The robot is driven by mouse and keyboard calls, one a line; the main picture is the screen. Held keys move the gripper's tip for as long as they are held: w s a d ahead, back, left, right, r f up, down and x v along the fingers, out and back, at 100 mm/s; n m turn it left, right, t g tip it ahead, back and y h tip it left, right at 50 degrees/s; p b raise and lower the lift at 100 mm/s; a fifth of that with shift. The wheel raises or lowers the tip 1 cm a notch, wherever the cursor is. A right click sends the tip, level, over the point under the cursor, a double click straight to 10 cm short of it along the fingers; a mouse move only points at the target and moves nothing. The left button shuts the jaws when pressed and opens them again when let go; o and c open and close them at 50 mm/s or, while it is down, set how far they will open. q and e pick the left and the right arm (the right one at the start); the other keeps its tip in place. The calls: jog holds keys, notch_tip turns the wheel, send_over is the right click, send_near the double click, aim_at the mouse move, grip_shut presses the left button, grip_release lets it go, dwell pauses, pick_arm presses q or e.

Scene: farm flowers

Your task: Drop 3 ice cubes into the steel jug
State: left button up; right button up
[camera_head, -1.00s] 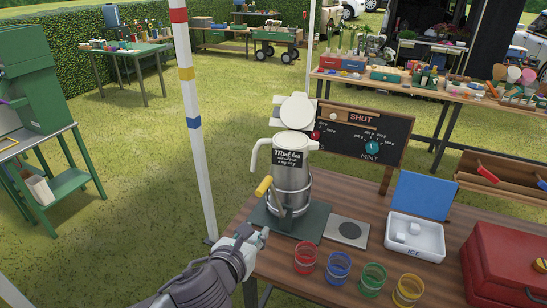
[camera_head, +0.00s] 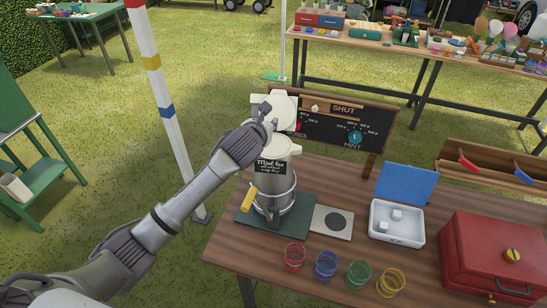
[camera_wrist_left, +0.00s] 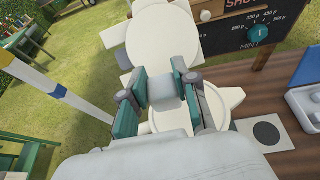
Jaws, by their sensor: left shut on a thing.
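The steel jug (camera_head: 278,198) stands upright on a dark green mat, with a white top and a "Mint tea" label. Its white lid (camera_head: 283,110) is swung up. My left gripper (camera_head: 262,112) is above the jug's top, in front of the lid. In the left wrist view its green-padded fingers (camera_wrist_left: 165,88) are shut on a small pale block that looks like an ice cube (camera_wrist_left: 163,88); it partly blends with the white lid behind. The jug's rim (camera_wrist_left: 185,126) is partly hidden below the fingers. Two ice cubes (camera_head: 397,214) lie in the white ice box (camera_head: 399,236). My right gripper is out of view.
A blue lid (camera_head: 406,183) stands open behind the ice box. Red, blue, green and yellow glasses (camera_head: 294,257) line the table front. A red chest (camera_head: 495,252) stands at right. A chalkboard (camera_head: 350,130) is behind the jug, and a striped pole (camera_head: 160,100) at left.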

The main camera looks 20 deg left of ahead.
pick_arm(q)
jog(key=f, duration=0.4)
jog(key=shift+s+d, duration=0.1)
jog(key=shift+s, duration=0.2)
jog(key=shift+w+f, duration=0.15)
jog(key=shift+f, duration=0.4)
jog(key=o, duration=1)
jog(key=shift+c, duration=0.2)
jog(key=v, duration=1.2)
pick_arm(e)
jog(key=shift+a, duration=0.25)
